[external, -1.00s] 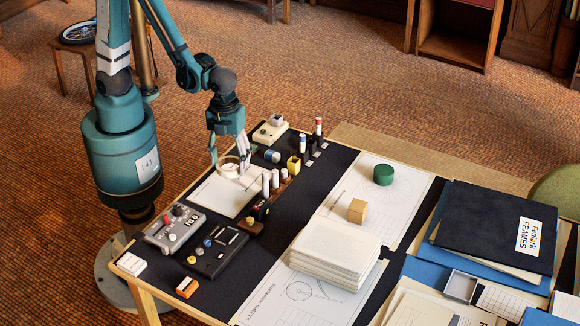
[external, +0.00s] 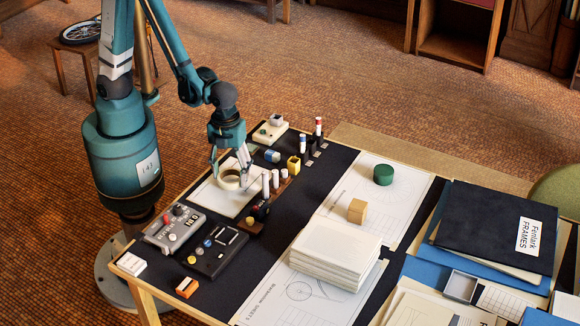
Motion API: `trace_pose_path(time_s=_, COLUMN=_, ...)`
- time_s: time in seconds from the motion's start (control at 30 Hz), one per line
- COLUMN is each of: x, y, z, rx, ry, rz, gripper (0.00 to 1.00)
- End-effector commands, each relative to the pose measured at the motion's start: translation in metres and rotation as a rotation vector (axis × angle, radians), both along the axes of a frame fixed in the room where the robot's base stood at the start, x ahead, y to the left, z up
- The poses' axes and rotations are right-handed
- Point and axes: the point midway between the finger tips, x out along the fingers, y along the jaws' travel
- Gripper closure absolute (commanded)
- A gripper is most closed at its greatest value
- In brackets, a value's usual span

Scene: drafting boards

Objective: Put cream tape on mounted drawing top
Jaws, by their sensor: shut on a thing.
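The cream tape (external: 229,185) is a ring lying flat between the fingers of my gripper (external: 231,174). My gripper points down and is shut on it. The tape is over the white mounted drawing (external: 228,206) at the left of the dark table. I cannot tell whether the tape touches the sheet. The fingers and tape hide the sheet's upper middle.
White cylinders (external: 266,182) in a brown holder stand just right of the sheet. A grey device (external: 174,229) lies in front. A yellow cup (external: 293,163) and a blue-and-white roll (external: 272,156) are nearby. A paper stack (external: 335,250) stands further right.

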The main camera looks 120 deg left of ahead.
Motion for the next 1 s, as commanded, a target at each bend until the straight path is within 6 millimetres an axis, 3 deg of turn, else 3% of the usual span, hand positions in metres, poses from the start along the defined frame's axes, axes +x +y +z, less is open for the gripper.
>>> trace_pose_path(time_s=0.17, x=0.000, y=0.000, z=-0.014, rx=0.000, ry=0.000, rz=0.000, gripper=0.58)
trace_pose_path(time_s=0.67, x=0.000, y=0.000, z=-0.018, rx=0.000, ry=0.000, rz=0.000, gripper=0.58)
trace_pose_path(time_s=0.7, x=0.000, y=0.000, z=-0.019, rx=0.000, ry=0.000, rz=0.000, gripper=0.45)
trace_pose_path(time_s=0.8, x=0.000, y=0.000, z=-0.018, rx=0.000, ry=0.000, rz=0.000, gripper=0.31)
trace_pose_path(time_s=1.0, x=0.000, y=0.000, z=-0.018, rx=0.000, ry=0.000, rz=0.000, gripper=0.31)
